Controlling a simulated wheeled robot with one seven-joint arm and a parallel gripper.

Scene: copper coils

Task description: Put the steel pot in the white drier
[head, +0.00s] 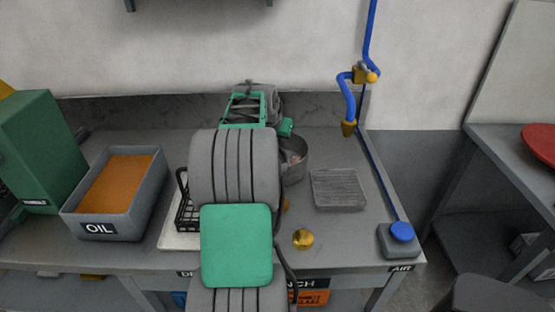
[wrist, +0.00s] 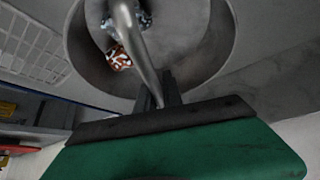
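The steel pot (head: 296,165) stands on the bench behind my arm, its left part hidden. In the wrist view I look down into the pot (wrist: 205,60); a red-and-white patterned thing (wrist: 118,58) and a shiny crumpled thing lie inside. A curved steel bar, seemingly the pot's handle (wrist: 135,42), runs down to my gripper (wrist: 158,92). The dark fingers are beside the bar; whether they grip it is unclear. In the head view the fingers are hidden. A white base (head: 176,238) with a black wire rack (head: 184,205), possibly the drier, is partly hidden left of my arm.
A grey OIL bin (head: 117,224) and a green box (head: 42,150) stand at left. A grey ribbed block (head: 338,189), a brass ball (head: 303,238) and a blue-buttoned pedal box (head: 400,238) are at right.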

